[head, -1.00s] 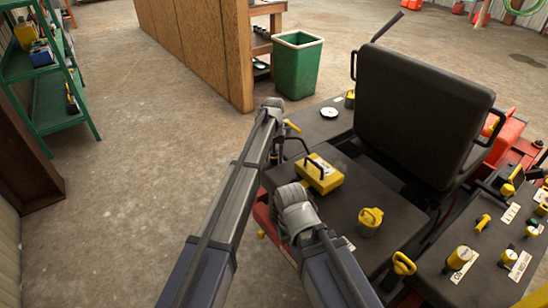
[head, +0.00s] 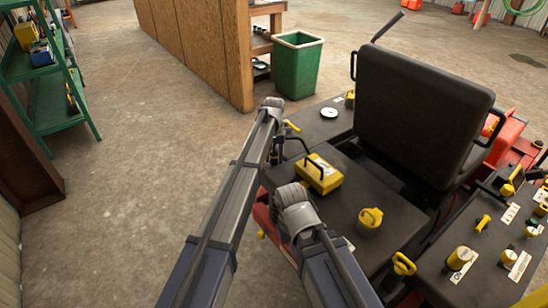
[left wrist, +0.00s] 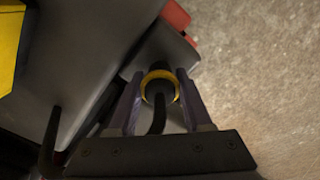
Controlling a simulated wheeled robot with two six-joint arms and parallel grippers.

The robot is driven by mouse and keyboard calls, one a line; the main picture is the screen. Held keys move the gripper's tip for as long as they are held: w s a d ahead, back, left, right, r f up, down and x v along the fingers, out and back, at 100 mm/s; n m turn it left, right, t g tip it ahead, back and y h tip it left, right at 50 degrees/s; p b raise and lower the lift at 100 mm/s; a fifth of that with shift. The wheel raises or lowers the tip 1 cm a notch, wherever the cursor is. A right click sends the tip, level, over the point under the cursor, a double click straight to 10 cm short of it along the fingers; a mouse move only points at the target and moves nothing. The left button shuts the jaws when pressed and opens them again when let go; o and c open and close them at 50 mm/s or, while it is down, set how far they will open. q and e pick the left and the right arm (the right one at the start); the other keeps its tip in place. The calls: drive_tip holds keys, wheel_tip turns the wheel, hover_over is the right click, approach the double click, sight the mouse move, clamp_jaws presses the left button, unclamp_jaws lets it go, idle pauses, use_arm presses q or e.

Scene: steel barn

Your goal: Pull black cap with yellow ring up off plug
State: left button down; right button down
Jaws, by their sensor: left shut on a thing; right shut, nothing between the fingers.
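In the left wrist view, the black cap with its yellow ring (left wrist: 147,79) is between the two fingers of my left gripper (left wrist: 160,92). The fingers are shut on it, one on each side. A black bent bar or lead (left wrist: 158,120) runs from the cap towards the gripper's palm. The plug under the cap is hidden, so I cannot tell how far apart they are. In the head view, my left gripper (head: 275,154) hangs beside the left edge of the machine, and the cap cannot be made out. My right arm's grey wrist shows lower down, but its fingers are hidden.
A yellow box with a black handle (head: 319,176) and a yellow knob (head: 370,218) are on the black deck (head: 335,208), right of my arms. The black seat (head: 420,103) stands behind. A green bin (head: 297,67) is farther back.

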sight(274, 152)
use_arm(q)
wheel_tip(274, 152, up, 4)
drive_tip(key=p, duration=0.3)
drive_tip(key=shift+f, duration=0.45)
drive_tip(key=c, duration=0.5)
unclamp_jaws()
drive_tip(key=shift+r, duration=0.1)
wheel_tip(274, 152, up, 8)
drive_tip(key=p, duration=0.7)
drive_tip(key=shift+p, duration=0.3)
drive_tip(key=shift+f, duration=0.2)
drive_tip(key=s+a+r+p, duration=0.2)
drive_tip(key=s, duration=1.1)
drive_tip(key=s+a+r+m+p, duration=0.1)
drive_tip(key=s+a+r+p, duration=0.1)
drive_tip(key=s, duration=1.1)
drive_tip(key=s+a+r+m+y+p, duration=0.1)
drive_tip(key=s+r+p, duration=0.2)
drive_tip(key=s, duration=1)
drive_tip(key=shift+s+a+r, duration=0.2)
drive_tip(key=shift+s+a, duration=0.15)
drive_tip(key=shift+a, duration=0.05)
